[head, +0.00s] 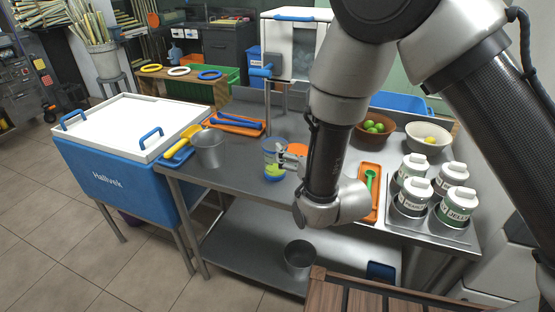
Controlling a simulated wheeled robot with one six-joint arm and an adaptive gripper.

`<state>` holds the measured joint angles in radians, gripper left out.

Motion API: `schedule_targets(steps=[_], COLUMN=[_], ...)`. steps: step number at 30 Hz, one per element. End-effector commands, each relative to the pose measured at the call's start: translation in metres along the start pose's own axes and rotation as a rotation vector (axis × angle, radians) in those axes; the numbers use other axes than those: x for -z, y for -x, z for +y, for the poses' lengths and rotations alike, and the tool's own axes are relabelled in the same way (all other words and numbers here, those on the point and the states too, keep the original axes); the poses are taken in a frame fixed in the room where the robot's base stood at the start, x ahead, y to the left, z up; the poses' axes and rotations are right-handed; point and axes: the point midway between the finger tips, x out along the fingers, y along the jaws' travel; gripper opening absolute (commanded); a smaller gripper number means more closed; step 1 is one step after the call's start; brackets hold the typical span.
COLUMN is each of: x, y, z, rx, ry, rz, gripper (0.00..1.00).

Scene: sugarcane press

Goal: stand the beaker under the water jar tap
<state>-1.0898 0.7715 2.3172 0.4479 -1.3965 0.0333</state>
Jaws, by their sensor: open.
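My wrist hides part of the counter behind.
The steel counter (240,165) holds an orange tray (234,123) with blue tools, a bowl of limes (374,128), a pale bowl (428,138) and several lidded jars (410,198) at right. A blue and white cooler (118,165) stands left. Another metal cup (299,258) sits below.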

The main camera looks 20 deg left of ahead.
Motion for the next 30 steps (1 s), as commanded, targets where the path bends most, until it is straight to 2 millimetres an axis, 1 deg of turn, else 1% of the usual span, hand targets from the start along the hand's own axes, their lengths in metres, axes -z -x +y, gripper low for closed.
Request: schedule_targets(steps=[1,3,6,8,14,17,21,24,27,30], x=[-0.012,-0.021,-0.027,-0.029,-0.025,-0.022,-0.017,-0.016,-0.015,-0.015], y=[0.004,0.010,0.016,0.016,-0.006,-0.019,-0.042,-0.053,-0.058,-0.058], z=[-0.014,-0.028,-0.040,-0.043,-0.046,-0.045,-0.045,-0.047,-0.047,-0.047], rx=[0.019,0.040,0.058,0.063,0.064,0.064,0.063,0.065,0.065,0.066], ry=[0.019,0.037,0.054,0.058,0.059,0.059,0.059,0.060,0.061,0.061], rz=[0.023,0.064,0.105,0.119,0.128,0.128,0.128,0.127,0.125,0.125], gripper=[0.90,0.90,0.90,0.90,0.90,0.90,0.90,0.90,0.90,0.90])
